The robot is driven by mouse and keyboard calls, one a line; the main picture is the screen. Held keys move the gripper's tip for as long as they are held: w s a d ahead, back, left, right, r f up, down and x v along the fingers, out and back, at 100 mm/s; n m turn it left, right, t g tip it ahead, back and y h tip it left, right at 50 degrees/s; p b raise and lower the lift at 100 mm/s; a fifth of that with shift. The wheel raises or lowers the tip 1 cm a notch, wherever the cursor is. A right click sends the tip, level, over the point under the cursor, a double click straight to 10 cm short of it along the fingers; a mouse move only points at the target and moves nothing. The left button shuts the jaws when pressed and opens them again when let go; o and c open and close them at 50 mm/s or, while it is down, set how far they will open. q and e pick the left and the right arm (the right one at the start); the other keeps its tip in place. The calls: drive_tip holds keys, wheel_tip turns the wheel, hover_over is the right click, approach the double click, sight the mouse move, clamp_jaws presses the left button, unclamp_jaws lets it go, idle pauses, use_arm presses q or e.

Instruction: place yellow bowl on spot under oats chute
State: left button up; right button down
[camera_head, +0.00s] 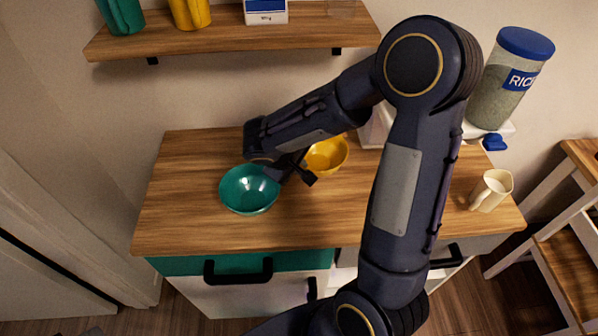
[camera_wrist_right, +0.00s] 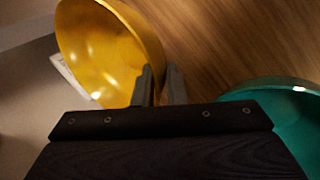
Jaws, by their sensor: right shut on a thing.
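The yellow bowl (camera_head: 328,155) is at the back middle of the wooden cabinet top, partly hidden by my right arm. My right gripper (camera_head: 304,167) is at its near-left side. In the right wrist view, the two fingers (camera_wrist_right: 160,86) are closed on the rim of the yellow bowl (camera_wrist_right: 105,45). Whether the bowl touches the surface is unclear. The oats chute and the spot under it do not show clearly; my arm covers that area. A white dispenser part (camera_head: 374,132) shows beside the arm. My left gripper is not in view.
A teal bowl (camera_head: 247,192) stands close left of my right gripper and also shows in the wrist view (camera_wrist_right: 285,112). A rice dispenser (camera_head: 508,80) with a blue lid and a cream jug (camera_head: 491,190) are at right. A shelf (camera_head: 230,36) hangs above. The front-left cabinet top (camera_head: 180,225) is clear.

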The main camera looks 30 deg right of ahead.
drive_tip(key=shift+d+f, duration=0.1)
drive_tip(key=shift+f, duration=1.45)
drive_tip(key=shift+f+b, duration=0.25)
drive_tip(key=shift+b, duration=0.2)
drive_tip(key=c, duration=1.5)
unclamp_jaws()
drive_tip(key=shift+o, duration=0.2)
drive_tip(key=shift+r, duration=0.1)
